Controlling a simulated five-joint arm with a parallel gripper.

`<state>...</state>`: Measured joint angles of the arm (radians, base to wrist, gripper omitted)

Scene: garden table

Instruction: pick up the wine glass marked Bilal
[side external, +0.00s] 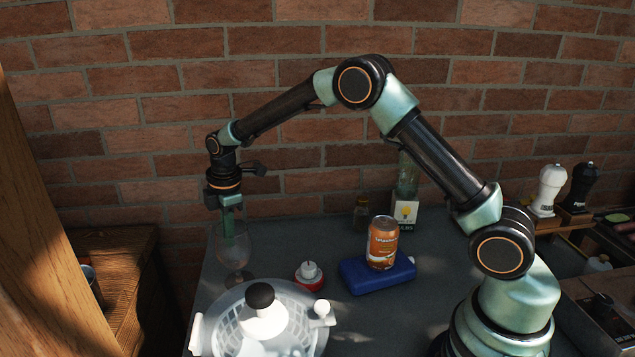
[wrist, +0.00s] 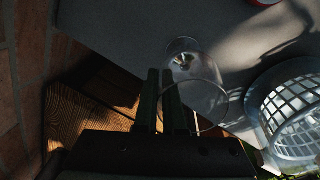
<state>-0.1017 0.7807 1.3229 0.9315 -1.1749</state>
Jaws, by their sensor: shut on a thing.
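A clear wine glass (side external: 235,262) stands near the left end of the grey table in the side view; it also shows in the wrist view (wrist: 205,92). No name mark can be read on it. My gripper (side external: 229,240) points straight down at the glass, its green fingers overlapping the bowl. In the wrist view my gripper (wrist: 162,78) has its two fingers close together at the left edge of the bowl, shut on the glass wall near the rim. The glass looks upright, with its foot at the table; whether it touches cannot be told.
A white salad spinner (side external: 225,325) stands close in front of the glass. A small red-based item (side external: 309,276) is to the right. An orange can (side external: 382,243) stands on a blue box (side external: 375,273). A small bottle (side external: 361,214) is behind. The brick wall (side external: 130,130) rises behind the table.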

